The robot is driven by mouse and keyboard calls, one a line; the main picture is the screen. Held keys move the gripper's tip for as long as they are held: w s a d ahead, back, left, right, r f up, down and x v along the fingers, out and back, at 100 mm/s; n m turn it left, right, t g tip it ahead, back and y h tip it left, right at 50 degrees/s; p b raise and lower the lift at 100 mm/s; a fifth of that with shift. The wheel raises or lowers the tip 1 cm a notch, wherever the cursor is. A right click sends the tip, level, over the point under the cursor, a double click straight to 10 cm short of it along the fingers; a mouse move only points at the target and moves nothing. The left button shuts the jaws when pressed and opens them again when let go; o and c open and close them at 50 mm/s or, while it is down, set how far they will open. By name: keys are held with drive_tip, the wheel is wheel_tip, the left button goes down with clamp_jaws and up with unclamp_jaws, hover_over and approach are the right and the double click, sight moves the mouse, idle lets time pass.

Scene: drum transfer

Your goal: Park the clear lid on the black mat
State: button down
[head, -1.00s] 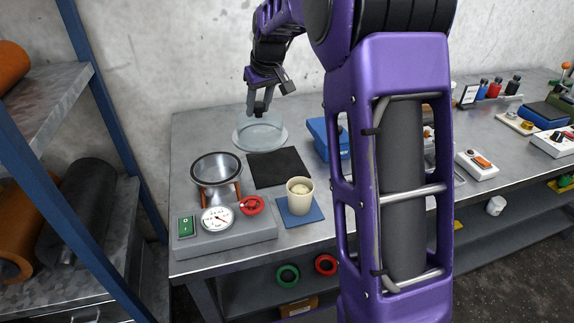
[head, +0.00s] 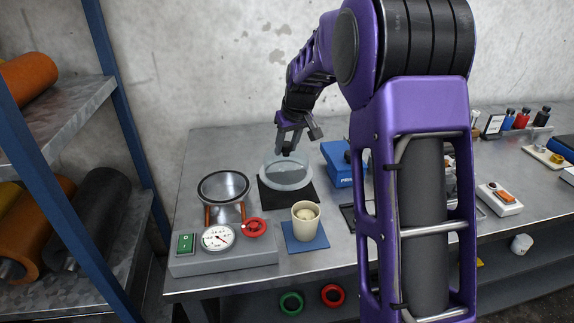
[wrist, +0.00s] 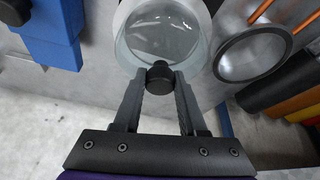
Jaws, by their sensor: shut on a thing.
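The clear lid (head: 284,174) is a round, see-through dome with a pale rim and a dark knob (wrist: 160,76). My gripper (head: 287,151) is shut on the knob, with a finger on each side of it in the wrist view. In the head view the lid appears over the back part of the black mat (head: 298,195), whose front and right parts show bare. I cannot tell whether the lid touches the mat or hangs just above it. The mat is not clearly seen in the wrist view.
An open metal drum (head: 223,187) stands left of the mat, behind a grey gauge panel (head: 222,259). A beige cup (head: 305,216) on a blue mat (head: 306,242) is in front. A blue box (head: 340,165) stands to the right. The wall is close behind.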

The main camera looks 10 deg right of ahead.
sight(287, 156)
drive_tip(key=shift+f, duration=2.35)
drive_tip(key=shift+f+b, duration=0.1)
drive_tip(key=shift+b, duration=0.25)
drive_tip(key=shift+c, duration=2.3)
unclamp_jaws()
drive_tip(key=shift+s+r, duration=0.1)
drive_tip(key=shift+r, duration=0.4)
drive_tip(key=p+v, duration=0.1)
drive_tip(key=v, duration=1)
drive_tip(key=shift+s+d, duration=0.1)
drive_tip(key=shift+s, duration=0.1)
drive_tip(key=shift+w+r, duration=0.1)
